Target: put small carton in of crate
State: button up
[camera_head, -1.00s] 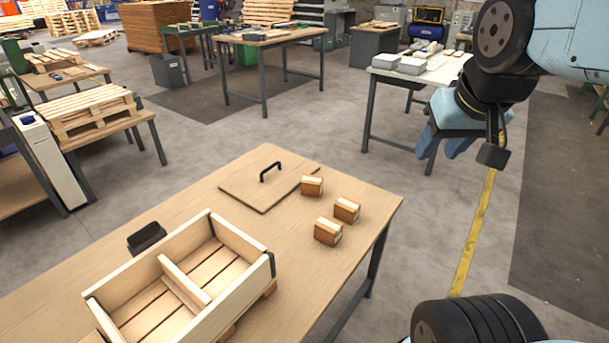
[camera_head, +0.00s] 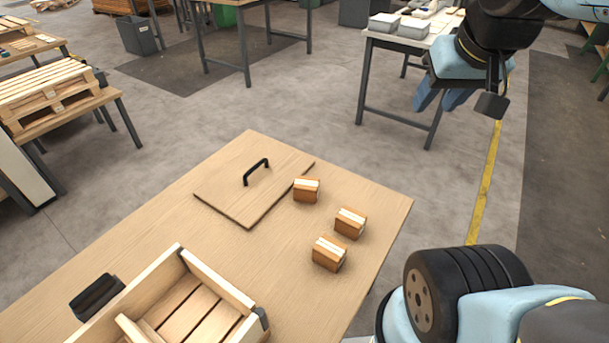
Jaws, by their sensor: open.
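Three small cartons stand apart on the right part of the wooden table: one beside the lid (camera_head: 307,190), one to its right (camera_head: 350,223), and one nearest me (camera_head: 329,253). Each is brown with a pale strip on top. The wooden crate (camera_head: 215,281) is at the lower left on the table. It is open on top, has a divider, and is partly cut off by the frame's bottom edge.
A flat wooden lid with a black handle (camera_head: 235,196) lies on the table behind the crate. A black object (camera_head: 97,297) sits left of the crate. The table (camera_head: 270,250) is clear between crate and cartons. Another table (camera_head: 425,44) stands behind my gripper.

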jog(key=shift+o, duration=0.7)
jog(key=shift+w, duration=0.1)
jog(key=o, duration=0.9)
jog(key=w+a+f+n+y, duration=0.1)
jog(key=w+a+y, duration=0.3)
jog(key=w+a, duration=0.6)
jog(key=shift+w+a+f, duration=0.15)
jog(key=shift+a+f, duration=0.05)
jog(key=shift+f, duration=0.6)
jog(key=shift+o, duration=0.2)
jog(key=w+a+f+t+y, duration=0.1)
jog(key=w+a+f, duration=0.4)
jog(key=w, duration=0.3)
jog(key=shift+a+f+m, duration=0.15)
jog(key=shift+a+m, duration=0.25)
jog(key=shift+a, duration=0.4)
jog(key=m+g+h, duration=0.2)
jog(key=m+h, duration=0.1)
jog(key=h, duration=0.3)
send_over(306, 183)
jog(key=s, duration=0.2)
jog(key=shift+w+f, duration=0.15)
jog(key=shift+f, duration=14.7)
jog(key=shift+a+x, duration=0.15)
jog(key=shift+x, duration=1.45)
jog(key=shift+a+x, duration=0.1)
jog(key=shift+x, duration=1.45)
